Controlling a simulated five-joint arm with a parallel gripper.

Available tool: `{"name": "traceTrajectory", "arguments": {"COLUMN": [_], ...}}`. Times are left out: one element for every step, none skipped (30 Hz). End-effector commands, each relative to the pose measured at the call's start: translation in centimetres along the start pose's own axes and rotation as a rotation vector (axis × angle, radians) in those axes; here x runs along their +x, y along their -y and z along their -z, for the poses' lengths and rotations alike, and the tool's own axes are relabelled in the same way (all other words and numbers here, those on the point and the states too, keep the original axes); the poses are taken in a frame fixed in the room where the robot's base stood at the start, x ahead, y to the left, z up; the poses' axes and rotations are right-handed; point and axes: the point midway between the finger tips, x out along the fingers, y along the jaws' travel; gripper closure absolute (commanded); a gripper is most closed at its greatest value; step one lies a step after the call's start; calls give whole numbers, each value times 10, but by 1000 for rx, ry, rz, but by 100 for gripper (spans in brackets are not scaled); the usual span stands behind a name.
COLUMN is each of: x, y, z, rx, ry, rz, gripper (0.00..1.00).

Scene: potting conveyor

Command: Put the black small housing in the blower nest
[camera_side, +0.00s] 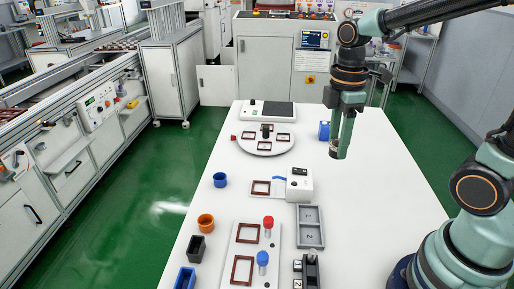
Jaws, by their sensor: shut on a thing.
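My gripper (336,152) is at the upper right, above the white table and pointing down. It is shut on a small dark thing that looks like the black small housing, mostly hidden between the fingers. The likely blower nest is a brown square frame (261,195) on a plate in the middle of the table. A blue nozzle (279,178) from a white box (300,187) points toward this frame, which looks empty. My gripper is well behind and to the right of it. A black open box (196,249) stands at the front left.
A round turntable (286,148) with brown frames and a black piece stands behind the nest. A blue block (324,130) is just left of my gripper. A grey two-compartment tray (311,239) and a plate with red and blue knobs (242,229) stand in front. The table's right side is clear.

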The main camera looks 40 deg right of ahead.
Motion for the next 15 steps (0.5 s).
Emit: {"name": "traceTrajectory", "arguments": {"x": [2, 2, 3, 4, 4, 6, 6, 7, 8, 9, 10, 10, 11, 12, 13], "y": [-2, -3, -5, -6, -8, -9, -10, -11, -13, -14, -15, -16, -17, -18, -19], "z": [3, 5, 7, 9, 10, 12, 14, 16, 18, 20, 21, 23, 24, 26, 27], "rx": [79, 129, 198, 248, 300, 368, 419, 470, 537, 586, 633, 694, 738, 778, 829], "ry": [-1, -2, -4, -5, -7, -8, -10, -12, -15, -17, -19, -21, -23, -25, -27], "rz": [-2, -3, -6, -8, -10, -11, -12, -14, -16, -17, -18, -20, -20, -21, -21], "gripper": [100, 100, 100, 100, 100, 100, 100, 100, 100, 100, 100, 100, 100, 100, 100]}}
